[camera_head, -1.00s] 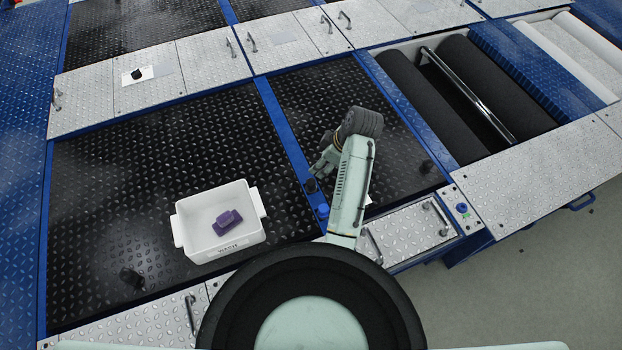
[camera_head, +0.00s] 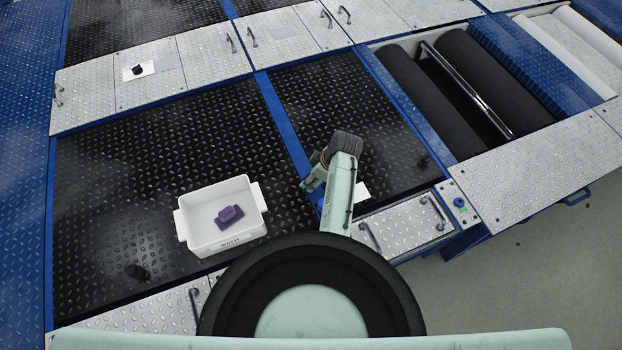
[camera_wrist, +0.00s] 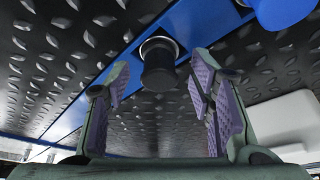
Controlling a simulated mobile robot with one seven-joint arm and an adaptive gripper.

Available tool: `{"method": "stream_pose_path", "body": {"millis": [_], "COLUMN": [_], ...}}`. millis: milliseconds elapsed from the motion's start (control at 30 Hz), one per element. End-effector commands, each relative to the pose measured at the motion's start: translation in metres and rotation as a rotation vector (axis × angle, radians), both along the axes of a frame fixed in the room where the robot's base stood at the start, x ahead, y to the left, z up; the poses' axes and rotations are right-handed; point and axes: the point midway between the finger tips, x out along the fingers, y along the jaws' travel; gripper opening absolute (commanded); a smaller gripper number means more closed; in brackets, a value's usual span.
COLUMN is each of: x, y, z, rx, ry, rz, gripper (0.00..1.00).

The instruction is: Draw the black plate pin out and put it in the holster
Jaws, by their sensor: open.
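A black round-headed pin (camera_wrist: 158,62), which looks like the plate pin, stands in a pale collar on a blue rail in the wrist view. My gripper (camera_wrist: 160,80) is open and empty, with its purple-padded fingers on either side of the line to the pin. The pin appears beyond the fingertips, not clasped. In the head view my gripper (camera_head: 311,186) is low over the blue rail and hides the pin. A blue knob (camera_wrist: 282,10) sits close by on the same rail. I cannot tell which thing is the holster.
A white bin (camera_head: 205,243) holding a purple block (camera_head: 229,215) stands left of my arm. A black object (camera_head: 138,69) lies on a white card far left. Rollers (camera_head: 480,80) lie back right.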

Motion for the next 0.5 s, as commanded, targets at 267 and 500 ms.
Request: {"method": "stream_pose_path", "body": {"millis": [267,500], "x": [0.0006,0.0005], "y": [0.0001,0.0000], "z": [0.0001,0.0003], "rx": [0.000,0.000], "ry": [-0.001,-0.001], "rz": [0.001,0.001], "gripper": [0.44,0.28]}}
